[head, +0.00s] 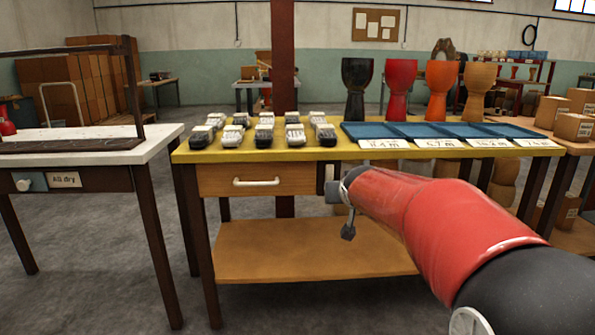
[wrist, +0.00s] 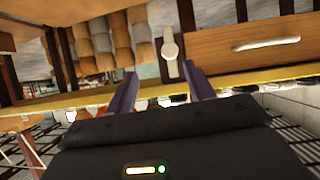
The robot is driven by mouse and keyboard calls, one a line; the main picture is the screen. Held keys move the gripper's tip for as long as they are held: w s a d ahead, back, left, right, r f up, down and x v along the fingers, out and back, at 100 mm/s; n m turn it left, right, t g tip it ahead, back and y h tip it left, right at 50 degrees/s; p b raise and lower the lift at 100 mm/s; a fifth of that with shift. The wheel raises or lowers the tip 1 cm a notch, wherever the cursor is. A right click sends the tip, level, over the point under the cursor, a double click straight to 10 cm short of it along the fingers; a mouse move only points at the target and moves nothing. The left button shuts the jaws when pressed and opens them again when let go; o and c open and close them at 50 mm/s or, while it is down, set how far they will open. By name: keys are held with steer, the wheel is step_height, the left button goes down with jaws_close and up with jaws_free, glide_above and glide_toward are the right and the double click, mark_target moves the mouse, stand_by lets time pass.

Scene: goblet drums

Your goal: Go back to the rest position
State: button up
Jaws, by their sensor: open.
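My red arm reaches in from the lower right of the head view, its end near the yellow workbench's front edge, right of the drawer. My gripper (wrist: 161,88) is open in the wrist view, with its two dark fingers apart. I cannot tell whether the fingers touch the lever. The gripper is mostly hidden behind my arm in the head view.
The yellow workbench (head: 300,154) holds several dark-and-white items, a blue tray (head: 352,133) with label cards, and four goblet drums behind it: black (head: 356,88), red (head: 399,88), orange (head: 440,88), tan (head: 478,90). A drawer (head: 255,180) is shut. A white-topped table (head: 90,155) stands left.

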steer(key=s+d+r+g+p, duration=0.1)
steer(key=s+r+g+p, duration=0.1)
steer(key=s, duration=0.7)
steer(key=s+r+g+p, duration=0.1)
steer(key=s+p, duration=0.2)
steer(key=s, duration=0.6)
steer(key=s+f+g+p, duration=0.1)
steer(key=s+f, duration=0.1)
steer(key=s, duration=0.7)
steer(key=s+a+f+g+p, duration=0.1)
steer(key=s+f+g+p, duration=0.1)
steer(key=s, duration=0.8)
steer(key=shift+s+a+f+g+y, duration=0.15)
steer(key=shift+s+f+g+y, duration=0.05)
steer(key=shift+f+g+y, duration=0.1)
steer(key=shift+r, duration=0.1)
